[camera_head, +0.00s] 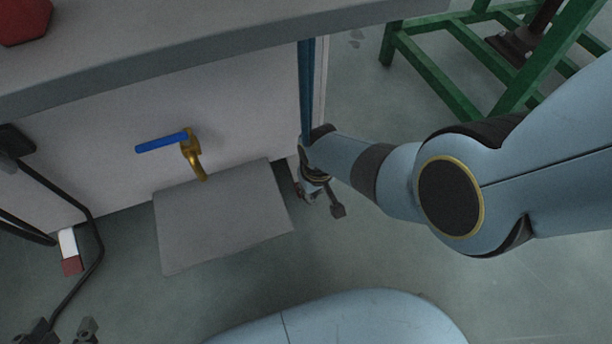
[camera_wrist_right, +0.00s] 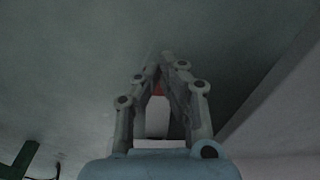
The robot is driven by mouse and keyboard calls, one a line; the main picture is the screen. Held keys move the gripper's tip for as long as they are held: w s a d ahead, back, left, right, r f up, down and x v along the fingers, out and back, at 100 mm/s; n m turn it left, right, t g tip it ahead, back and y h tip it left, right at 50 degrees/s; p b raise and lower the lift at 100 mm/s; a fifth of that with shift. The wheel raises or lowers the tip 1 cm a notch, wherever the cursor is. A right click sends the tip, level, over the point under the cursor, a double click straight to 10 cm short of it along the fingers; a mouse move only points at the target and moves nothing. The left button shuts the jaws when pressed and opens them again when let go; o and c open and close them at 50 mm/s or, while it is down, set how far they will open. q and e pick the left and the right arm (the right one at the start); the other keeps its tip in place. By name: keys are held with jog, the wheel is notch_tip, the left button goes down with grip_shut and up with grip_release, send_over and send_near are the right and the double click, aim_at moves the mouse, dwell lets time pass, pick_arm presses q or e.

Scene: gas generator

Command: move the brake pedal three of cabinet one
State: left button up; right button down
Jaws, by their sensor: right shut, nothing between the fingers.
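A white pedal with a red end (camera_head: 70,252) stands low at the cabinet's left in the head view. My right gripper (camera_head: 322,192) is low beside the cabinet's right corner, partly hidden by its own wrist. In the right wrist view, its fingertips (camera_wrist_right: 166,60) meet and hold nothing. A white piece with a red end (camera_wrist_right: 157,115) shows through the gap between the finger links; I cannot tell whether they touch it. Parts of my left gripper (camera_head: 64,330) show at the bottom left edge, with two finger parts apart and nothing visible between them.
The white cabinet (camera_head: 90,150) has a brass valve with a blue handle (camera_head: 162,142). A grey plate (camera_head: 222,220) juts out below the valve. A green metal frame (camera_head: 440,80) stands at the upper right. The grey floor in front is partly clear.

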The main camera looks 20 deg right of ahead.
pick_arm(q)
jog(key=shift+f, duration=0.15)
pick_arm(e)
jog(key=shift+s+f, duration=0.1)
jog(key=shift+f, duration=0.1)
pick_arm(q)
jog(key=shift+f, duration=0.1)
